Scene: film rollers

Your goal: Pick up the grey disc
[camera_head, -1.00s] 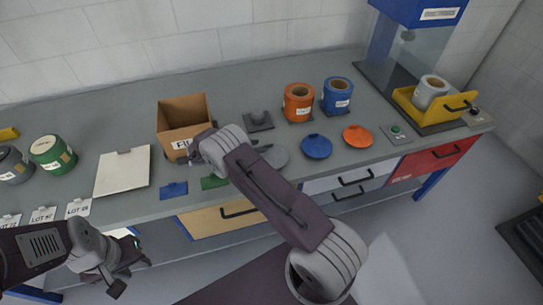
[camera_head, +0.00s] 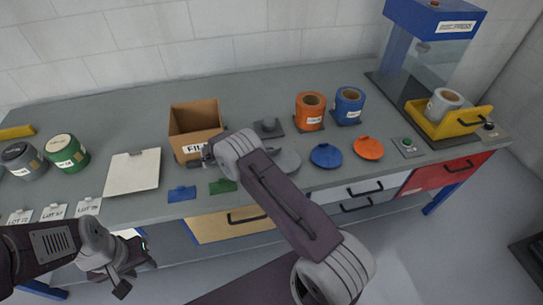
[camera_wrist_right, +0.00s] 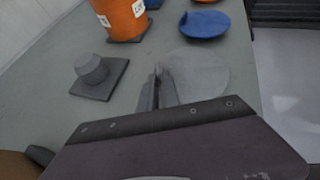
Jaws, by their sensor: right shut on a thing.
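The grey disc (camera_head: 289,161) lies flat on the bench, left of the blue disc (camera_head: 326,155). In the right wrist view the grey disc (camera_wrist_right: 205,78) is just right of my right gripper's fingertips (camera_wrist_right: 159,72). These fingers are close together, shut at the disc's near edge, on what looks like its small tab; the grip itself is mostly hidden. My left gripper (camera_head: 135,277) is open and empty in front of the bench.
A grey stand with a knob (camera_head: 268,127) is behind the disc. Orange (camera_head: 309,111) and blue (camera_head: 348,105) rolls stand farther right, with an orange disc (camera_head: 369,148) in front. A cardboard box (camera_head: 196,128) stands left of my right wrist. The bench's front edge is near.

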